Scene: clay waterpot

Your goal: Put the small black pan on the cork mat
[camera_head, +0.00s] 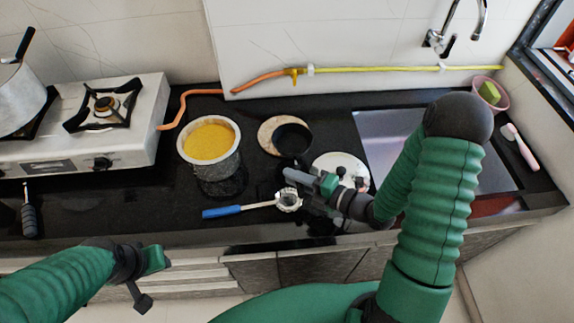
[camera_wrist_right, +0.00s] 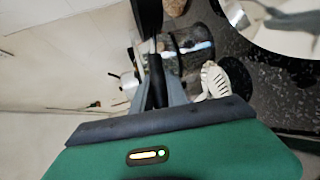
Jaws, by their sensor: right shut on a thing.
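The small black pan (camera_head: 292,139) overlaps the right part of the round tan cork mat (camera_head: 265,132) in the head view. I cannot tell whether its base touches the mat. My right gripper (camera_head: 302,182) is in front of the pan, shut on its handle. The wrist view shows the dark handle (camera_wrist_right: 156,78) between the fingers (camera_wrist_right: 158,92), and a bit of the tan mat (camera_wrist_right: 174,7) at the top edge. My left gripper (camera_head: 149,277) is open and empty at the lower left, in front of the counter.
A pot of yellow grains (camera_head: 209,143) stands left of the mat. A blue-handled strainer (camera_head: 240,210) lies in front. A white round lid or plate (camera_head: 342,166) is right of the pan, beside the sink (camera_head: 385,130). A stove (camera_head: 100,125) stands at left.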

